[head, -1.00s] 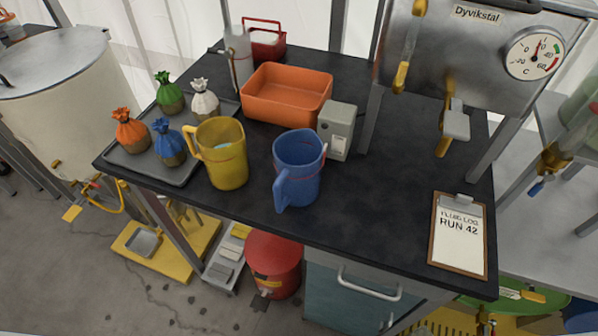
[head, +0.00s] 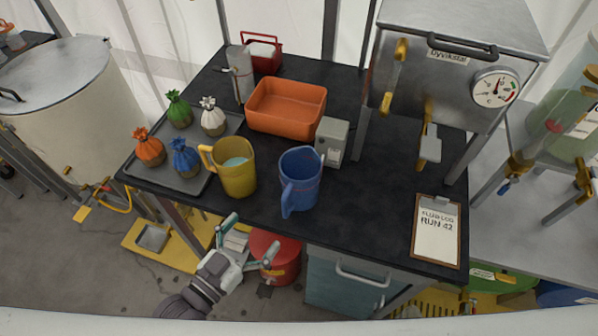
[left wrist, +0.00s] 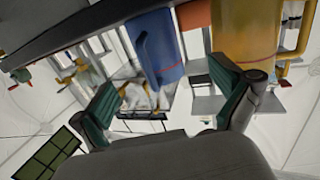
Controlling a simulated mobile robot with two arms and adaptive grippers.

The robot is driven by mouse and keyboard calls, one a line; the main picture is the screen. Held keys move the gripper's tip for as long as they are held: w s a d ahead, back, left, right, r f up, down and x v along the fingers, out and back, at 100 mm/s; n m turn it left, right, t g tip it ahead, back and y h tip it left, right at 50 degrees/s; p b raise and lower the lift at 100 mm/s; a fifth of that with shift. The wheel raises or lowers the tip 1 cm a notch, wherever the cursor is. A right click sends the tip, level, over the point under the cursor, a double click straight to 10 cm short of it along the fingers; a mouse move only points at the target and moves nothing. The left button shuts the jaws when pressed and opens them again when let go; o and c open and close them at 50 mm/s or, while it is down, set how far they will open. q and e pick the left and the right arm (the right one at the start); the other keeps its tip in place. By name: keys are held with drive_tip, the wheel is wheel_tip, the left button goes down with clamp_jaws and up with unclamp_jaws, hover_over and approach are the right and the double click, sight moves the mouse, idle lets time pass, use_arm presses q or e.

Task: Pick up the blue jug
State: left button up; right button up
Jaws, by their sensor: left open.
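The blue jug (head: 301,180) stands upright on the black table near its front edge, with its handle toward the front left. It also shows in the left wrist view (left wrist: 157,50), beyond the open fingers. My left gripper (head: 248,240) is open and empty, in front of the table edge, lower left of the blue jug and apart from it. In the left wrist view its two green-padded fingers (left wrist: 168,98) are spread wide. My right gripper is not in view.
A yellow jug (head: 236,170) with pale liquid stands left of the blue jug. A grey box (head: 332,143) is close behind it. Bare tabletop lies right, before the clipboard (head: 437,230).

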sight(295, 180)
use_arm(q)
drive_tip(key=shift+h, duration=0.3)
drive_tip(key=w+d+r, duration=0.1)
drive_tip(key=w, duration=0.1)
drive_tip(key=w+d+r+p, duration=0.1)
drive_tip(key=w+d, duration=0.1)
drive_tip(key=w+d+p, duration=0.1)
drive_tip(key=w+d, duration=0.1)
drive_tip(key=shift+w+d+r, duration=0.1)
drive_tip(key=shift+r, duration=0.3)
drive_tip(key=p+x, duration=0.2)
drive_tip(key=x, duration=0.3)
drive_tip(key=shift+w+d+r, duration=0.1)
drive_tip(key=shift+w+r, duration=0.05)
drive_tip(key=shift+r, duration=0.05)
drive_tip(key=shift+w+d+f, duration=0.1)
drive_tip(key=shift+w+d, duration=0.05)
drive_tip(key=shift+w, duration=0.05)
drive_tip(key=shift+c, duration=0.7)
drive_tip(key=c, duration=0.7)
drive_tip(key=shift+c, duration=0.2)
